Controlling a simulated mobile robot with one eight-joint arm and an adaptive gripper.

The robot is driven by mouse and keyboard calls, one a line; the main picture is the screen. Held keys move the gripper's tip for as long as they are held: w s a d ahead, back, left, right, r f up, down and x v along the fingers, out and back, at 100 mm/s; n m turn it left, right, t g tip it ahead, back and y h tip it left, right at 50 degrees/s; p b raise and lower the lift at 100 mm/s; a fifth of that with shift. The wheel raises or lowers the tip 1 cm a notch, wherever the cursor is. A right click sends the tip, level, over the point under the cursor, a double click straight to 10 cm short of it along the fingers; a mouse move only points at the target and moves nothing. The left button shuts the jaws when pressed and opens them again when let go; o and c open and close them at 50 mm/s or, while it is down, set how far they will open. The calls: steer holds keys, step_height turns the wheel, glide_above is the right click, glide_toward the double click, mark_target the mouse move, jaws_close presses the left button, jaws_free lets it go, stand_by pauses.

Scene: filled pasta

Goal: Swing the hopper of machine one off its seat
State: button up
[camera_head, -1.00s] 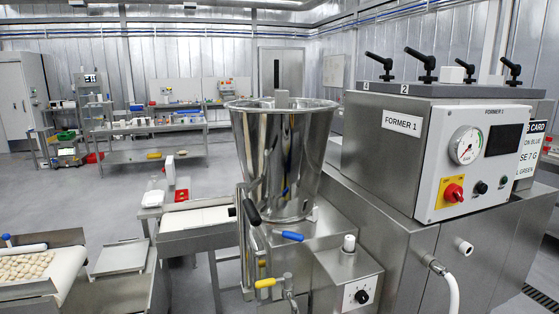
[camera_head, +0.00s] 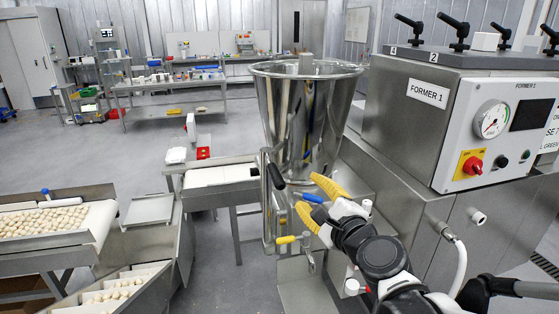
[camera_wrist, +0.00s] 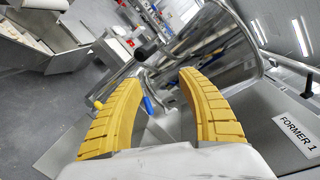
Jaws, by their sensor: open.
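The steel hopper (camera_head: 309,115) stands upright on the machine labelled FORMER 1 (camera_head: 428,95), left of its control box. A black-gripped handle (camera_head: 275,177) rises on a bent bar at the hopper's left side. Blue (camera_head: 308,197) and yellow (camera_head: 286,240) levers sit below it. My gripper (camera_head: 312,202), with yellow fingers, is open in front of the hopper's base, near the blue lever. In the wrist view my fingers (camera_wrist: 155,85) are spread with nothing held. The hopper (camera_wrist: 205,60) and the black handle end (camera_wrist: 141,53) lie beyond them. My fingers hide part of the hopper's seat.
The control box with gauge and red knob (camera_head: 472,165) stands to the right, with a white hose (camera_head: 459,265) below. A conveyor with pasta (camera_head: 50,220) and a tray of pasta (camera_head: 118,290) lie left. Open floor (camera_head: 215,265) lies between.

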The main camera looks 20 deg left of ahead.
mark_target(281, 188)
steer(key=a+m, duration=0.2)
steer(key=m, duration=0.1)
steer(key=w+a+f+m+t+p, duration=0.1)
steer(key=a+m, duration=0.1)
steer(key=m, duration=0.1)
steer(key=w+a+m, duration=0.1)
steer(key=a+m, duration=0.1)
steer(key=m, duration=0.1)
steer(key=shift+w+a+f+t, duration=0.2)
steer(key=shift+a+t, duration=0.05)
steer(key=shift+t, duration=0.15)
steer(key=shift+w+a+f+m, duration=0.15)
steer(key=shift+a+f+m, duration=0.3)
steer(key=shift+m, duration=0.55)
steer(key=shift+h, duration=0.4)
steer(key=b+x, duration=0.1)
steer(key=x, duration=0.9)
steer(key=shift+w+a+r, duration=0.15)
steer(key=shift+w, duration=0.2)
jaws_close()
